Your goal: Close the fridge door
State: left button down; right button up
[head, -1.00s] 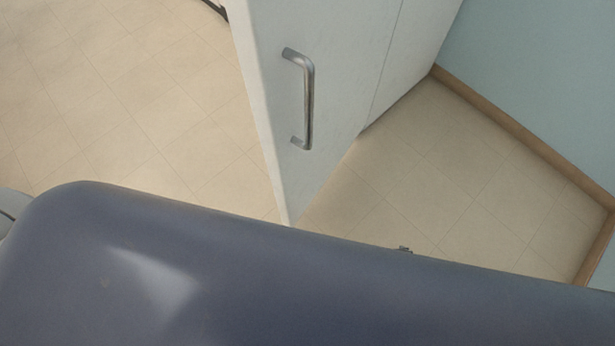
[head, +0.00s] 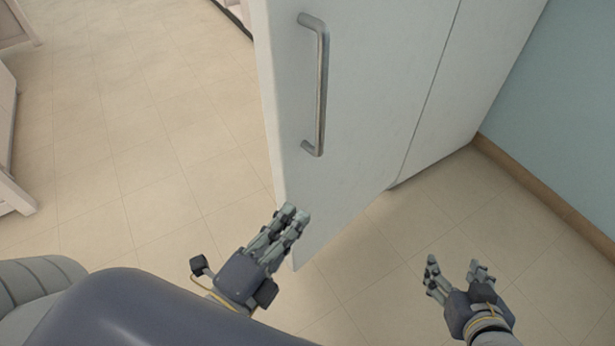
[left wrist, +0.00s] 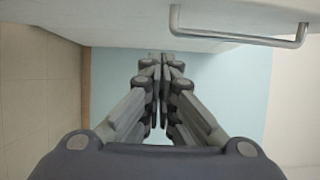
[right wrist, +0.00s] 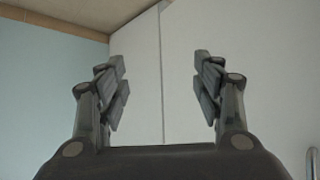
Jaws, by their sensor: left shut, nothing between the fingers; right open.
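The white fridge door (head: 355,110) stands swung out from the fridge body (head: 470,85) in the head view, with a vertical seam between them. A grey metal bar handle (head: 320,85) is on the door; it also shows at the top right of the left wrist view (left wrist: 240,38). My left gripper (head: 292,216) is shut and empty, in front of the door's lower free edge and below the handle; I cannot tell whether it touches the door. My right gripper (head: 456,266) is open and empty, over the floor to the right of the door.
A blue wall (head: 575,110) with a brown skirting board (head: 545,190) is at the right. Pale furniture (head: 12,150) stands at the far left. The tiled floor (head: 140,140) between is clear.

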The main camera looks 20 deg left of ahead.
pick_arm(q)
jog(key=p+x, duration=0.2)
pick_arm(e)
jog(key=s+d+f+g+h+p, duration=0.1)
jog(key=s+d+f+g, duration=0.15)
jog(key=s, duration=0.35)
jog(key=s+d+f+g+h+p, duration=0.1)
jog(key=s+g, duration=0.3)
jog(key=s, duration=0.2)
pick_arm(q)
jog(key=p, duration=0.4)
send_over(304, 167)
jog(key=s+d, duration=0.2)
jog(key=s, duration=0.2)
pick_arm(e)
jog(key=s+f+x, duration=0.1)
jog(key=s+x, duration=0.1)
jog(key=x, duration=0.9)
jog(key=shift+s+g, duration=0.2)
jog(key=shift+g, duration=0.25)
pick_arm(q)
jog(key=shift+a, duration=0.2)
